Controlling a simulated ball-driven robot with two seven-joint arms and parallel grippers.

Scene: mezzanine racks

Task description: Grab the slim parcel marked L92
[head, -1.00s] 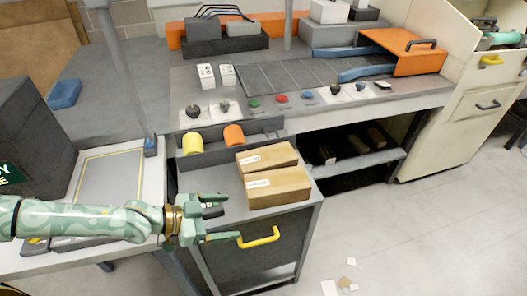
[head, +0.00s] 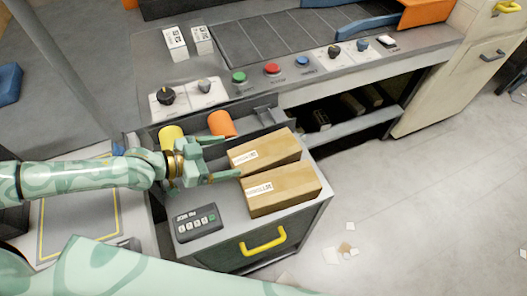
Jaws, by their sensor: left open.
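Two slim brown cardboard parcels lie side by side on top of a grey drawer cabinet in the head view: a far parcel (head: 272,148) and a near parcel (head: 288,188). Each has a white label near its left end; the print is too small to tell which is L92. My left gripper (head: 231,156) is open and empty, its fingers pointing right at the left end of the far parcel. The lower fingertip is close to the gap between the parcels; I cannot tell whether it touches. My right gripper is not in view.
A dark keypad device (head: 197,222) lies on the cabinet's front left corner. A grey tray behind holds a yellow roll (head: 172,138) and an orange roll (head: 221,123). A panel with knobs and buttons (head: 272,68) stands beyond. The floor at right is mostly clear.

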